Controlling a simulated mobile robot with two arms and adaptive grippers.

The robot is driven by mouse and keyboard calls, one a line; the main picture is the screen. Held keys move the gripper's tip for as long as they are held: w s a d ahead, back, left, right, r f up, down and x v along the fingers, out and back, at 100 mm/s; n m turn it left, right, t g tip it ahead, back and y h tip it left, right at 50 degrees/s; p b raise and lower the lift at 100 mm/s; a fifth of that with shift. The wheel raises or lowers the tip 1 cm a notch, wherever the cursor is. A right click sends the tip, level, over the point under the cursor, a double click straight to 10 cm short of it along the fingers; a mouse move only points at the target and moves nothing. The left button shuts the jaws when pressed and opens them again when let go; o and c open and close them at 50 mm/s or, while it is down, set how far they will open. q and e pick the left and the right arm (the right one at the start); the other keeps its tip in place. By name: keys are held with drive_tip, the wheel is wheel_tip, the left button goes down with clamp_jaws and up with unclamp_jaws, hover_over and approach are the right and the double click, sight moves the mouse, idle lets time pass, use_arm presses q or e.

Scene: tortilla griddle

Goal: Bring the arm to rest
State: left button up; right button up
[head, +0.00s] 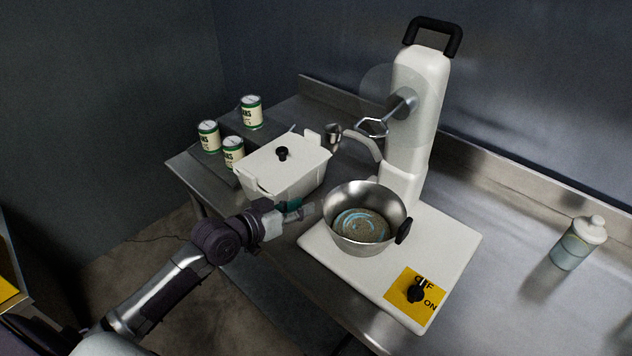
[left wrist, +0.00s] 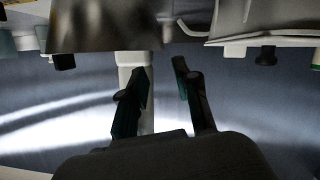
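My left gripper (head: 303,211) is in the gap between the steel bowl (head: 336,236) and the white lidded box (head: 290,180). Its arm reaches in from the lower left of the head view. In the left wrist view the two dark fingers (left wrist: 170,90) stand apart with nothing held between them. Whether the fingers touch the bowl is hard to tell. The bowl holds something grey-brown with pale blue swirls, and it also shows in the left wrist view (left wrist: 100,25). My right gripper is in neither view.
The bowl stands on the base (head: 455,240) of a white mixer (head: 420,90) with a raised whisk. A knob (head: 416,291) sits on a yellow OFF/ON plate. Several labelled cans (head: 252,112) stand behind the box. A jar (head: 576,246) is at right.

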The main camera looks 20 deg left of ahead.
use_arm(q)
drive_tip(key=s+d+f+g+y, duration=0.1)
drive_tip(key=s+d+f+g, duration=0.15)
drive_tip(key=s, duration=0.35)
drive_tip(key=s+d+f+m+g+y, duration=0.1)
drive_tip(key=s+d+f+g, duration=0.1)
drive_tip(key=s+f, duration=0.3)
drive_tip(key=s+d+f+g+y, duration=0.1)
drive_tip(key=s+d+f+g, duration=0.15)
drive_tip(key=s, duration=0.45)
drive_tip(key=s+a+f+g+y, duration=0.1)
drive_tip(key=s+a+g+y, duration=0.2)
drive_tip(key=s, duration=0.8)
wheel_tip(320, 180, down, 29)
drive_tip(key=s+g+b, duration=0.1)
drive_tip(key=s+b, duration=0.1)
drive_tip(key=s+a+f+g+b, duration=0.1)
drive_tip(key=s+a+f, duration=0.2)
drive_tip(key=s+f, duration=1.2)
drive_tip(key=shift+s+f, duration=0.25)
drive_tip(key=shift+f, duration=0.4)
